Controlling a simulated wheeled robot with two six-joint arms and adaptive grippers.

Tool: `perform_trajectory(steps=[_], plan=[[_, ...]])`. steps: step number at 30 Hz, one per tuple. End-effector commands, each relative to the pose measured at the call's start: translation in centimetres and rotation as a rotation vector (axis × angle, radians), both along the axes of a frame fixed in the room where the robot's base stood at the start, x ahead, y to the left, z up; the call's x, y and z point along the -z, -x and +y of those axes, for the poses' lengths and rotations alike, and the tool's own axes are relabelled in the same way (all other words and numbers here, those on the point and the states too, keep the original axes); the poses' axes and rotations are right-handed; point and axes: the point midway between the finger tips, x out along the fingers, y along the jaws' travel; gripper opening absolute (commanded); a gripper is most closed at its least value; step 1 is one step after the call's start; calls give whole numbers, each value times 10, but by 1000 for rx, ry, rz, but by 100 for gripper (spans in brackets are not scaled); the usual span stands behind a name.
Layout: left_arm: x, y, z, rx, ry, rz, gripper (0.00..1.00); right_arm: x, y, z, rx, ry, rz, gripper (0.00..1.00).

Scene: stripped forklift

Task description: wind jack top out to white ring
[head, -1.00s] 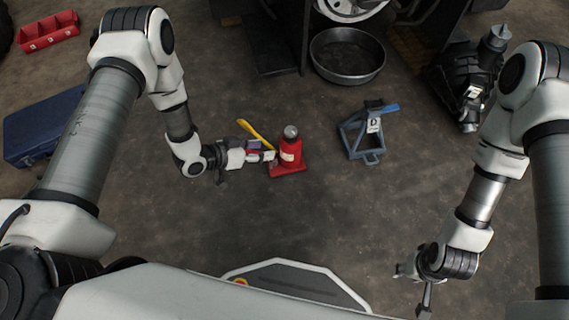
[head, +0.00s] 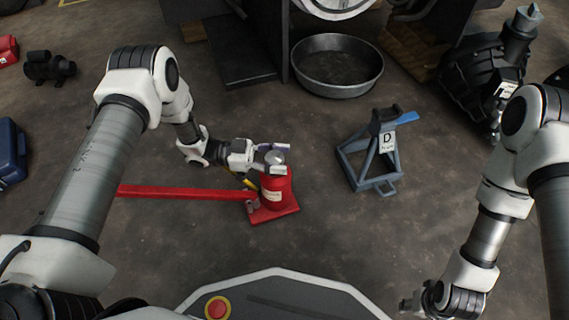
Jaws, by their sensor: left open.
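The red bottle jack (head: 272,197) stands upright on the floor with its round grey top (head: 274,156) showing. My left gripper (head: 279,160) is open at the jack's top, with one finger on the far side and one on the near side; I cannot tell whether they touch it. A white ring on the jack's screw cannot be made out. A long red bar (head: 185,192) extends left from the jack's base, and part of a yellow piece shows beside the jack. My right gripper (head: 408,304) is low at the right, partly cut off by the bottom edge, away from the jack.
A blue-grey stand (head: 368,166) marked D stands right of the jack. A round metal pan (head: 338,84) lies behind, near the forklift. A black part (head: 478,82) stands at back right. A blue case (head: 10,155) is at the left edge. Floor in front of the jack is clear.

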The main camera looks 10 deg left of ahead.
Motion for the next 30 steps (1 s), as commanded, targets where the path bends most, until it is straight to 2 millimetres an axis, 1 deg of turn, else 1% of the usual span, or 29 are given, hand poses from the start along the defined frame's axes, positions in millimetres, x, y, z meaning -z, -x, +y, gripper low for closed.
perform_trajectory(steps=[1,3,10,11,12,14,15,21,30], plan=[[3,-1,-7,1,0,-1,57,7,-1,0,-2,0,-3,40],[2,-1,-12,0,0,0,57,9,-2,0,-3,1,-6,40],[0,-2,-13,-2,-1,0,57,7,-3,0,-5,2,-7,40],[0,-2,-13,-2,-1,0,50,7,-2,0,-5,2,-7,40],[0,-2,-13,-2,-1,0,36,7,-2,0,-5,2,-7,40],[0,-2,-13,-2,-1,0,14,7,-2,0,-5,2,-7,40],[0,-2,-13,-2,-1,0,10,7,-2,0,-5,2,-7,40],[0,-2,-13,-3,-1,1,8,7,-2,0,-5,2,-7,40],[0,-2,-12,-14,-2,1,6,5,-2,0,-4,1,-5,40]])
